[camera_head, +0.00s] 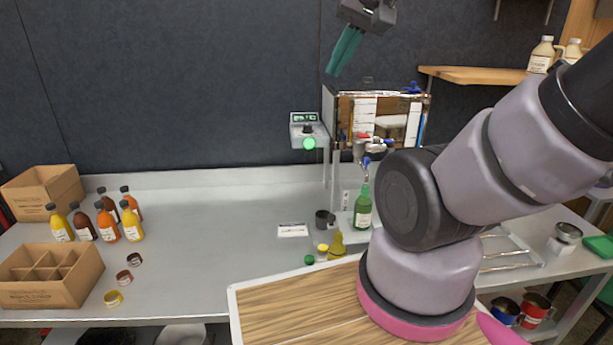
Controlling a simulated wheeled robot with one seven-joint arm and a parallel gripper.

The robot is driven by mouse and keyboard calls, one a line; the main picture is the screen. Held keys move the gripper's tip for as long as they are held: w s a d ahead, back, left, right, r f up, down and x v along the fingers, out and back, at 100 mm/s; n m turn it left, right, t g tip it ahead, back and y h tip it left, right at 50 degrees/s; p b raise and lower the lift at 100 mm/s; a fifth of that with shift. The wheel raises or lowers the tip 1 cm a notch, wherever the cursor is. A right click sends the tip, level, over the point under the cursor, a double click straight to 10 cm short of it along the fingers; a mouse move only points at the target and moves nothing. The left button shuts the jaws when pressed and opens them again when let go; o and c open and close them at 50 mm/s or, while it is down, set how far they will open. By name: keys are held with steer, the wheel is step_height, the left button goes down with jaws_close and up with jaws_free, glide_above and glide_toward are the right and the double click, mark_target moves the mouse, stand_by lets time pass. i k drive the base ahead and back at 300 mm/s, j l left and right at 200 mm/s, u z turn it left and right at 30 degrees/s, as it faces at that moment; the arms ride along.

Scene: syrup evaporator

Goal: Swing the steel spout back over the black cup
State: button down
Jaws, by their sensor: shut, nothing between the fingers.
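My gripper (334,70) is high up at the top of the picture, with its teal fingers shut and pointing down. It is empty and apart from everything. The steel spout (366,172) hangs below the red and blue valve (367,146) on the front of the shiny evaporator box (380,101). It is small here and partly hard to make out. It appears to be above the green bottle (363,209), not above the black cup. The black cup (325,219) stands on the steel counter to the left of that bottle.
Small caps and a yellow-green bottle (337,245) stand in front. Coloured bottles (107,226) and cardboard boxes (50,275) are at left. Mid-left counter is clear.

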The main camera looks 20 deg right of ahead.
mark_target(358, 160)
steer(key=z, duration=0.75)
